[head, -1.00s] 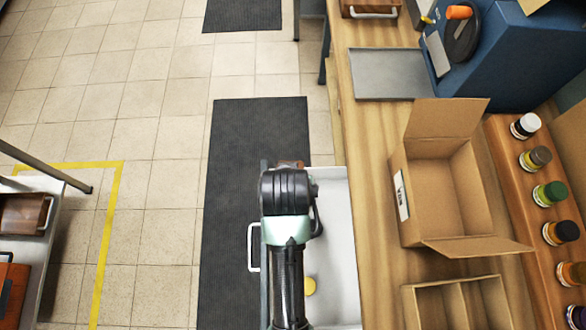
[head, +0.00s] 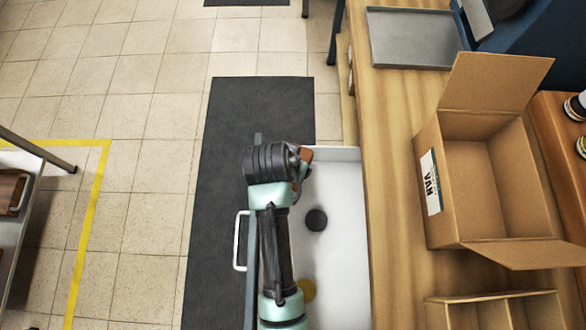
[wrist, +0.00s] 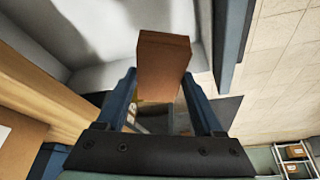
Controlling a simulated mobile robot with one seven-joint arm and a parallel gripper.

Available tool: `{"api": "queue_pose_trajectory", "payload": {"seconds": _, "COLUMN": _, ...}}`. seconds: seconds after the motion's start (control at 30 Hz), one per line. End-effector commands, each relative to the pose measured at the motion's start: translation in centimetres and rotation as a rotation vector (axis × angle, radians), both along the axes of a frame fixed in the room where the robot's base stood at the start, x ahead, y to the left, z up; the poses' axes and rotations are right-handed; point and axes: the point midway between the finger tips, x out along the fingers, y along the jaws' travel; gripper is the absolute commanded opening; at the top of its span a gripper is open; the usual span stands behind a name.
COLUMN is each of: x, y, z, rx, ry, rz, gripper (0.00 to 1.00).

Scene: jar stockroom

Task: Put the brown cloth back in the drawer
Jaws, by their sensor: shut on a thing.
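The brown cloth (wrist: 163,62) is a folded, block-like bundle between the two fingers of my gripper (wrist: 163,88) in the wrist view. My gripper is shut on it. In the head view only a small brown part of the cloth (head: 306,154) shows beside my wrist, which hides the rest. The drawer (head: 340,200) is pulled open, with a pale inside and a white handle (head: 240,240) at its left. The cloth appears over the drawer's far end; its height above the floor of the drawer is hard to tell.
A dark round thing (head: 316,219) and a yellow round thing (head: 305,290) lie in the drawer. The wooden counter (head: 395,150) on the right bears an open cardboard box (head: 480,190), a divided carton (head: 490,312) and a grey tray (head: 410,38). A dark mat (head: 225,150) lies left of the drawer.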

Motion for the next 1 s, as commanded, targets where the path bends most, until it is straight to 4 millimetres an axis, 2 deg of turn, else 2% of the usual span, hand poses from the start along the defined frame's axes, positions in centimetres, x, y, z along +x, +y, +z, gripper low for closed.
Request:
{"api": "queue_pose_trajectory", "payload": {"seconds": 0.03, "x": -0.1, "y": 0.0, "z": -1.8, "rx": 0.000, "ry": 0.005, "rz": 0.000, "gripper": 0.17}}
{"api": "queue_pose_trajectory", "payload": {"seconds": 0.1, "x": -0.1, "y": 0.0, "z": -3.7, "rx": 0.000, "ry": 0.003, "rz": 0.001, "gripper": 0.17}}
{"api": "queue_pose_trajectory", "payload": {"seconds": 0.3, "x": 0.0, "y": 0.0, "z": -7.6, "rx": 0.000, "ry": 0.001, "rz": 0.000, "gripper": 0.17}}
{"api": "queue_pose_trajectory", "payload": {"seconds": 0.47, "x": 0.0, "y": 0.0, "z": -8.7, "rx": 0.000, "ry": -0.001, "rz": 0.000, "gripper": 0.17}}
{"api": "queue_pose_trajectory", "payload": {"seconds": 0.73, "x": 0.0, "y": 0.0, "z": -12.3, "rx": 0.001, "ry": 0.000, "rz": 0.001, "gripper": 0.17}}
{"api": "queue_pose_trajectory", "payload": {"seconds": 1.0, "x": 0.0, "y": 0.0, "z": -12.5, "rx": 0.001, "ry": -0.003, "rz": 0.001, "gripper": 0.17}}
